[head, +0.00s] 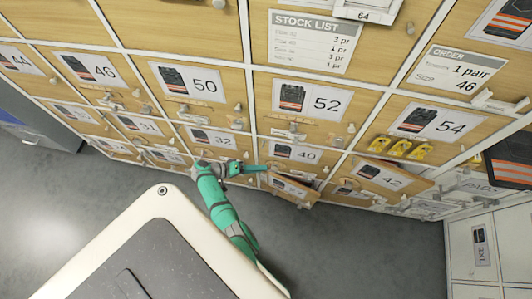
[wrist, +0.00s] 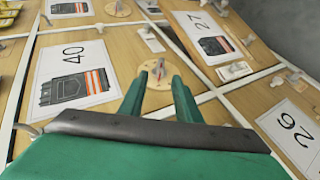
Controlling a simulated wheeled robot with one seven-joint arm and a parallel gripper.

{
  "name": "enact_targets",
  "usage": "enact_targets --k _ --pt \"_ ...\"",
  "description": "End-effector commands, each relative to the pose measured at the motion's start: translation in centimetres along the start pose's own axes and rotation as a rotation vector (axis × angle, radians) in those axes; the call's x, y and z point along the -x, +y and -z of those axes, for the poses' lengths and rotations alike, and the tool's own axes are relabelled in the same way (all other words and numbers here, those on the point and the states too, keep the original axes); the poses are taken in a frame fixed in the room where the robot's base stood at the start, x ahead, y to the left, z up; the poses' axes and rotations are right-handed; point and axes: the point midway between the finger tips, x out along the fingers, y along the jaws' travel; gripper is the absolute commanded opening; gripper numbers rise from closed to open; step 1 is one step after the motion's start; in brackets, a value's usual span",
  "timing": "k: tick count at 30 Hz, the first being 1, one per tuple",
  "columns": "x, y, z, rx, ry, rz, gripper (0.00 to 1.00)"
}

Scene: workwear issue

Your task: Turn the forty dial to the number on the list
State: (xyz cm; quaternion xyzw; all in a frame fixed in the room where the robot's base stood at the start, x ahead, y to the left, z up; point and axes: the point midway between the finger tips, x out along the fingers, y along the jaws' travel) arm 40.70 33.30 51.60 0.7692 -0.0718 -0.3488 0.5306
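The forty door shows in the wrist view with its 40 label (wrist: 73,75) and in the head view with the same label (head: 297,154). The forty dial (wrist: 157,98) is a round wooden disc right of that label, with a small grey knob (wrist: 158,68) bearing a red mark. My gripper (wrist: 159,77) is open, its two green fingers apart with the knob between their tips; I cannot tell whether they touch it. In the head view my gripper (head: 262,168) is at the forty door. The stock list (head: 312,42) hangs above; its size column is too blurred to read surely.
Beside the forty door, the 27 door (wrist: 210,40) stands ajar and tilted. The 42 door (head: 388,178) also tilts outward. An order sheet (head: 455,75) reads 1 pair, size 46. Yellow items (head: 400,147) sit below the 54 label. The grey floor (head: 350,250) is clear.

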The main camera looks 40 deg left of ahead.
Motion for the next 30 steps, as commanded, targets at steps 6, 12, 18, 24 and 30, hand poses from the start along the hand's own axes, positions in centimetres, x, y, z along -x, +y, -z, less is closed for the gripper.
enact_targets --k 6,12,18,24,30 --pt "3.4 0.0 0.1 -0.001 0.003 0.001 0.30" --pt "4.5 0.0 0.1 -0.001 0.001 0.001 0.30" --pt "4.6 0.0 0.1 -0.001 0.000 0.000 0.30" --pt "4.6 0.0 0.1 -0.001 0.000 0.000 0.30" --pt "4.5 0.0 0.1 -0.001 0.000 0.001 0.30"
